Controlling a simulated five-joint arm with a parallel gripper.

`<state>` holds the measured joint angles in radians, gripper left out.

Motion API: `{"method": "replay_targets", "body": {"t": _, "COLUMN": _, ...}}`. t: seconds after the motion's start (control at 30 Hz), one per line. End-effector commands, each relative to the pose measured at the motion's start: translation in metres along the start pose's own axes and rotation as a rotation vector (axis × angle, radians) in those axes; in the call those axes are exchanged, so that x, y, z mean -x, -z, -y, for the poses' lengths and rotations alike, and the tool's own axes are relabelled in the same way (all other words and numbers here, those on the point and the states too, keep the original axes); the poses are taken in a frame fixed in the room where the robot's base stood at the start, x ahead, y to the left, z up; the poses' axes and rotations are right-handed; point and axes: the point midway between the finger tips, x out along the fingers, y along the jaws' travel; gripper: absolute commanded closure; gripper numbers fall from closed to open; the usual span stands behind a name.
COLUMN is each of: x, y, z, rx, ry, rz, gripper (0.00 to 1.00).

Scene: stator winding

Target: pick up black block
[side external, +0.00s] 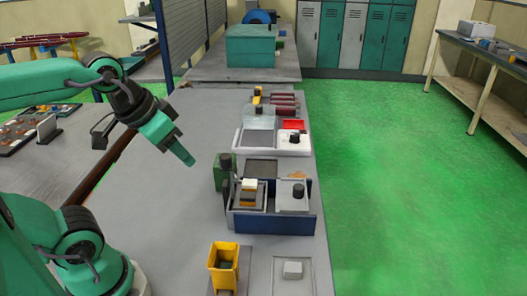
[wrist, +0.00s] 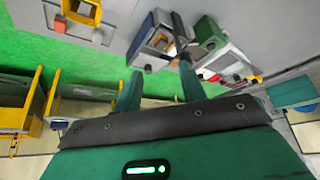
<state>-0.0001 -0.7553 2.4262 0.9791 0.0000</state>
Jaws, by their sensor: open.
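My gripper (side external: 190,161) hangs in the air above the grey bench, left of the blue-edged fixture, touching nothing. In the wrist view its two green fingers (wrist: 160,73) are apart with nothing held between them. Several small black pieces show, and I cannot tell which one is the black block. A dark piece (side external: 225,265) lies inside the yellow bin (side external: 222,250) at the front. Black round pieces stand on the light block (side external: 298,191) at the fixture's right and on the green part (side external: 225,160) at its left.
The blue-edged fixture (side external: 272,223) has raised walls and stands mid-bench. A white tray (side external: 244,150) with a red part (side external: 293,125) lies behind it. The bench left of the fixture is clear.

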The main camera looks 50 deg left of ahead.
Motion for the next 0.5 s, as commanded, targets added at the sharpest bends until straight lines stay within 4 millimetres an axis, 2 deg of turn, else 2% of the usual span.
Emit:
{"method": "replay_targets", "body": {"t": 0.17, "x": 0.024, "y": 0.014, "z": 0.0, "rx": -0.004, "ry": 0.0, "rz": 0.003, "gripper": 0.59}}
{"method": "replay_targets", "body": {"t": 0.5, "x": 0.022, "y": 0.046, "z": -0.001, "rx": -0.129, "ry": -0.009, "rz": 0.129, "gripper": 0.59}}
